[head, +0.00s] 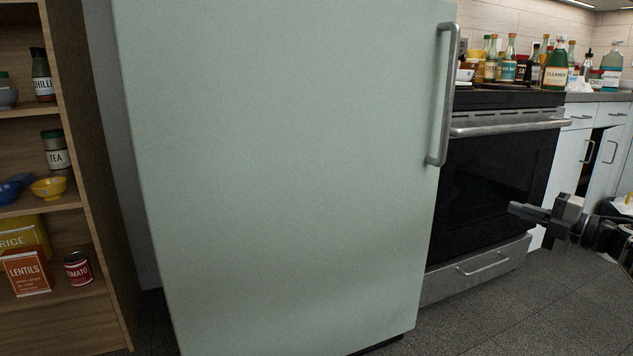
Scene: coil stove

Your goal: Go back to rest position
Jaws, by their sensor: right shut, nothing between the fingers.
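My right gripper (528,212) comes in from the right edge and hangs in front of the oven and the white cabinets. Its fingers point left and are shut with nothing between them. It is apart from the oven and the fridge. My left gripper is not in the head view.
A pale green fridge (285,170) with a metal handle (443,95) fills the middle, its door shut. A black oven (495,180) stands to its right, with several bottles behind. A wooden shelf (100,180) with food items stands at left. Grey floor (540,305) is clear at lower right.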

